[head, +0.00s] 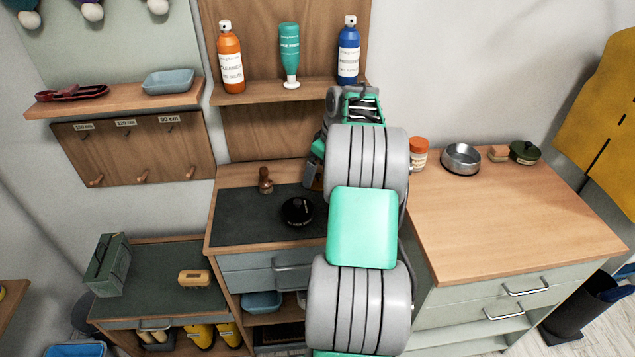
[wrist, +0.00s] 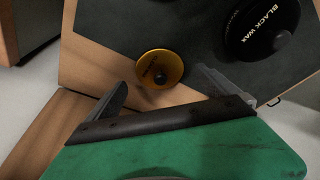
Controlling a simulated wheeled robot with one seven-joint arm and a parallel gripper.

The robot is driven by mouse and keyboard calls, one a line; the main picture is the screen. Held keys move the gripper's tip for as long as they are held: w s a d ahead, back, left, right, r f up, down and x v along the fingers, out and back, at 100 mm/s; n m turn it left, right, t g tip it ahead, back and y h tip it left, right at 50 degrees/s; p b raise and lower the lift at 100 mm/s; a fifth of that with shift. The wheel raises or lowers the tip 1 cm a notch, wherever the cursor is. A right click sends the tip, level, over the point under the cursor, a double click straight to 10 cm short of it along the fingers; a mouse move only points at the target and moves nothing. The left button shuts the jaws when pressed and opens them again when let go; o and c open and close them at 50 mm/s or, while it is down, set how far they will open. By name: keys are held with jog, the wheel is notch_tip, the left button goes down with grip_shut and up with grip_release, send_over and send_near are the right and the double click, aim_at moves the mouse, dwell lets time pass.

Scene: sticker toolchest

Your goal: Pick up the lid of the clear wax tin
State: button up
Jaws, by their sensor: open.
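Nothing is between the fingers.
A small brown knobbed tool (head: 265,181) stands left of the black tin. Bottles (head: 231,60) stand on the shelf above. A metal bowl (head: 461,158), an orange-lidded jar (head: 419,153) and a dark green pot (head: 524,152) are on the right bench, whose front top is clear.

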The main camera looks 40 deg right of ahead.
jog(key=shift+x, duration=1.15)
jog(key=c, duration=1.4)
